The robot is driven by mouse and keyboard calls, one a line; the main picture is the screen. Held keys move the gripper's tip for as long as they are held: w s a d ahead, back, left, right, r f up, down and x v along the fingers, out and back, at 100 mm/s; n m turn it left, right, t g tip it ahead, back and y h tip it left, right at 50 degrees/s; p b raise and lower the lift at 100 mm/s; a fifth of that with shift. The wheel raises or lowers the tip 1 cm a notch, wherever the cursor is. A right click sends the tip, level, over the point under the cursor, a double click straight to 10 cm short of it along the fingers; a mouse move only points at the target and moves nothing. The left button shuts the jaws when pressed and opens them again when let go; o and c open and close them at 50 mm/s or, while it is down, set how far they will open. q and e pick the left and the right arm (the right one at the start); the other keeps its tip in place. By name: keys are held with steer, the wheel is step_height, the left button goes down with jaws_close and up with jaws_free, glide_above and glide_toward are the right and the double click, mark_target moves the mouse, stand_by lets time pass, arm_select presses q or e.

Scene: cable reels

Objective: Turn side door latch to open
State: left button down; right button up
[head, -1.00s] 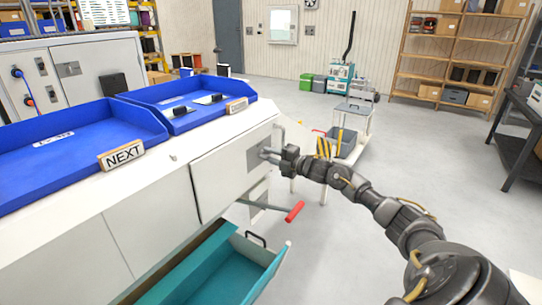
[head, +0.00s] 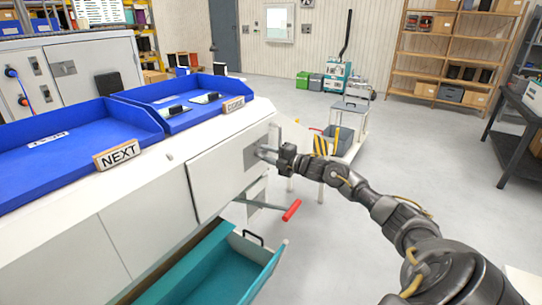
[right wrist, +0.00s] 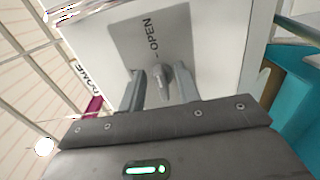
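The side door (head: 222,172) is a pale panel on the end of the white cabinet. It looks closed. A grey latch plate (head: 251,156) is on its right part. In the right wrist view the plate (right wrist: 127,42) carries the word OPEN, and a rounded metal latch knob (right wrist: 158,80) stands out from it. My right gripper (head: 266,154) is at the latch. In the right wrist view its two fingers (right wrist: 160,88) stand on either side of the knob, with small gaps visible. The fingers hide part of the latch in the head view. My left gripper is not in view.
Below the door, a lever with a red grip (head: 291,210) sticks out, and a teal drawer (head: 235,270) is pulled open. Blue trays (head: 75,165) sit on the cabinet top. A small cart (head: 345,135) stands behind my right arm.

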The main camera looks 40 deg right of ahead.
steer(key=b+v, duration=0.2)
steer(key=v, duration=0.9)
stand_by(0.4)
steer(key=shift+w, duration=0.1)
